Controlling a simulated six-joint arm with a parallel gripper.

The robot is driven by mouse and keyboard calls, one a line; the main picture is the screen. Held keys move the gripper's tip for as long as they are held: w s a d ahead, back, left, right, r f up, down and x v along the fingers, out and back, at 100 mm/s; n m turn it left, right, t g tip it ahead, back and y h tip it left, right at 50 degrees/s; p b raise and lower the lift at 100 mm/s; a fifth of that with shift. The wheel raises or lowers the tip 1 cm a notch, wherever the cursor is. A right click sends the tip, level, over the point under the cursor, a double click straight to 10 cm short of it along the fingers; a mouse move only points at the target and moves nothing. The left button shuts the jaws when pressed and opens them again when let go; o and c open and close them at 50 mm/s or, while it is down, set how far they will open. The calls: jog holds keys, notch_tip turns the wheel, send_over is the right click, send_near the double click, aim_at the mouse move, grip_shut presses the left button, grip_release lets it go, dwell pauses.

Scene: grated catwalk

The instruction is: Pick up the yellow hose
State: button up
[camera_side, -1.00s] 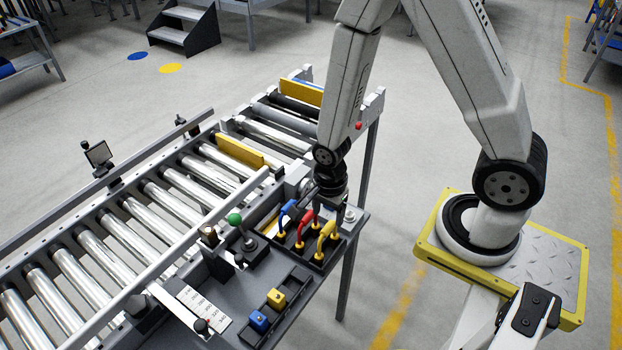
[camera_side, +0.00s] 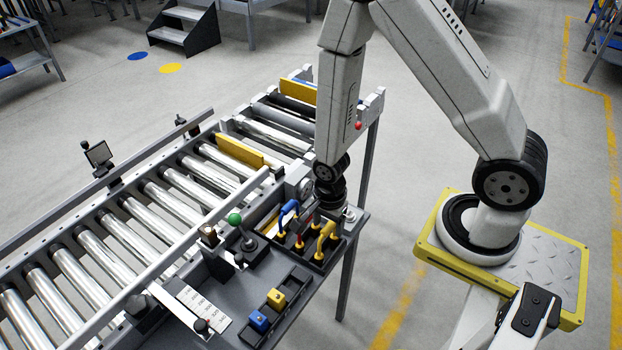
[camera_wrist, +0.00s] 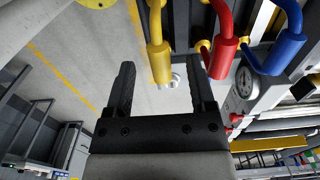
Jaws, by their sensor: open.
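The yellow hose (camera_side: 326,238) is a curved loop at the right end of a row of three on the dark rack at the bench corner. In the wrist view the yellow hose (camera_wrist: 157,50) appears between my two fingertips, with a gap on each side. My gripper (camera_wrist: 160,66) is open and empty. In the side view my gripper (camera_side: 330,205) points down just above and behind the hoses, its fingertips hard to make out. The red hose (camera_wrist: 222,40) is beside my right finger in the wrist view; in the side view it is partly hidden.
The blue hose (camera_side: 288,212) stands at the left end of the row. A green-knobbed lever (camera_side: 235,219) and a tray holding a blue and a yellow block (camera_side: 276,299) are nearby. The roller conveyor (camera_side: 150,210) runs along the left.

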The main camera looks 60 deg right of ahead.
aim_at(319, 256)
jog(key=shift+f, duration=1.65)
grip_shut()
